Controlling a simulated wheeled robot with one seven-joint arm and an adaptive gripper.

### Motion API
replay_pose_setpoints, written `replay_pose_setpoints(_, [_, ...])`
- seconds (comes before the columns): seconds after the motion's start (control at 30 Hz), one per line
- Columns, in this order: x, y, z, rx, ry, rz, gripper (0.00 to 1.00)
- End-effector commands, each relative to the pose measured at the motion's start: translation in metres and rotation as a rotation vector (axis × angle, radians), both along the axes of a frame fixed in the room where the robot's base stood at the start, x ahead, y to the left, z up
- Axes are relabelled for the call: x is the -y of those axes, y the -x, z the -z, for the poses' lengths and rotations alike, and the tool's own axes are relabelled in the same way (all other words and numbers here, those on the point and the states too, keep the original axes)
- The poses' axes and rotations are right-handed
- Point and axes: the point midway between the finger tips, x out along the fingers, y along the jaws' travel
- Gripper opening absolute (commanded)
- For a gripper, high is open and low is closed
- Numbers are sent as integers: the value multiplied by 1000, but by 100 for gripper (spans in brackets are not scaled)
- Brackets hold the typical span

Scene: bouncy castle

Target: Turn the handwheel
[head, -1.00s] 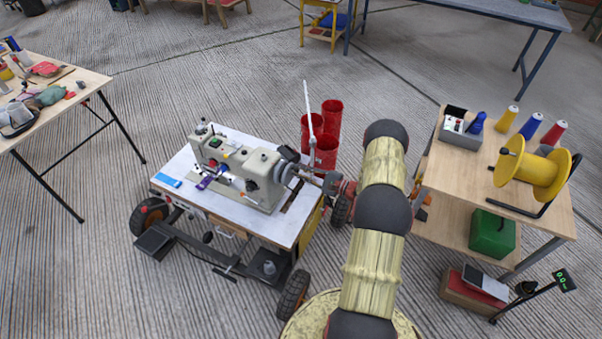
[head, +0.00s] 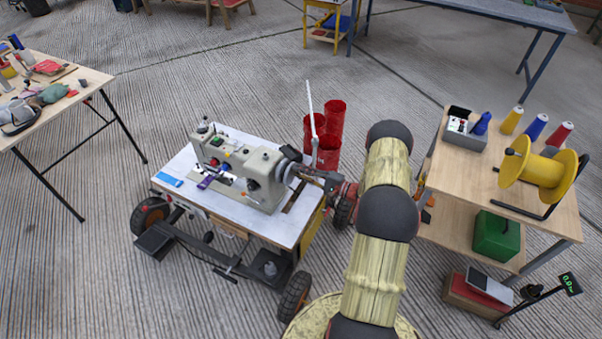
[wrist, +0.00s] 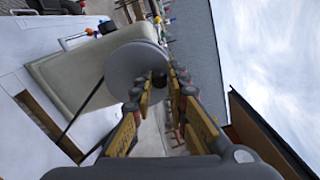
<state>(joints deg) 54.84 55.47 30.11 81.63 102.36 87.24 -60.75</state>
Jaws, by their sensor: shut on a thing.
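The handwheel (head: 290,172) is on the right end of a cream sewing machine (head: 240,170). In the wrist view the handwheel (wrist: 128,68) is a pale grey disc with a dark middle. My gripper (wrist: 160,80) reaches its face from the near side, and its yellow-padded fingers are shut on the handwheel near its middle. The exact contact is partly hidden by the fingers. In the head view my gripper (head: 308,174) meets the wheel from the right, small and partly blurred into it.
The sewing machine stands on a white-topped wheeled cart (head: 175,168). Red bins (head: 328,155) stand behind my wrist. A wooden table (head: 450,170) with a yellow spool (head: 540,172) is at the right, close to my arm. Another table (head: 85,85) is at the left.

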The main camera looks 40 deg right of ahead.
Motion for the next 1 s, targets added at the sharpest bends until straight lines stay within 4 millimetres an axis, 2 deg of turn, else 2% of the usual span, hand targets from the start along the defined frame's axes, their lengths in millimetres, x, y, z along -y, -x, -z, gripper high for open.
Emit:
replay_pose_setpoints(0.17, [-1,1,2,-3,-3,-1,0])
replay_pose_setpoints(0.2, [-1,1,2,-3,-3,-1,16])
replay_pose_setpoints(0.5, [0,0,1,-2,-2,0,33])
replay_pose_setpoints(0.83, [1,2,0,-1,-2,1,34])
replay_pose_setpoints(1.0, [9,18,0,-1,-1,3,34])
